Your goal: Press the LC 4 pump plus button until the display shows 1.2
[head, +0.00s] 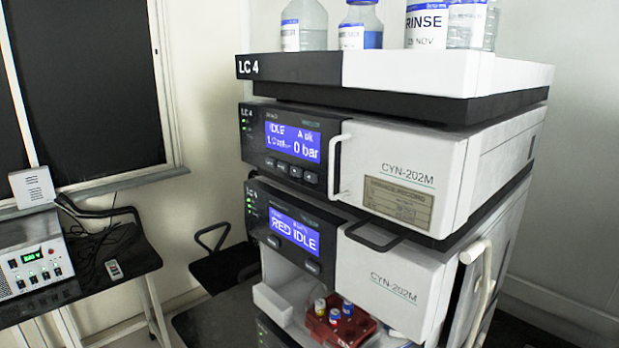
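The LC 4 stack stands in the middle of the head view. Its pump module (395,160) is the upper unit, with a lit blue display (293,137) that reads "IDLE" and "0 bar". A small flow figure at the display's lower left starts with 1, but its decimal is too small to read surely. A row of small buttons (290,171) sits under the display. Their markings are too small to tell which is the plus button. Neither of my grippers is in view, and nothing covers the buttons.
A white handle (337,165) sticks out just right of the buttons. Below is a module with a "RED IDLE" display (294,232), a dark handle (372,236) and a red vial rack (341,326). Bottles (427,25) stand on top. A side table (100,270) holds a power supply (38,268).

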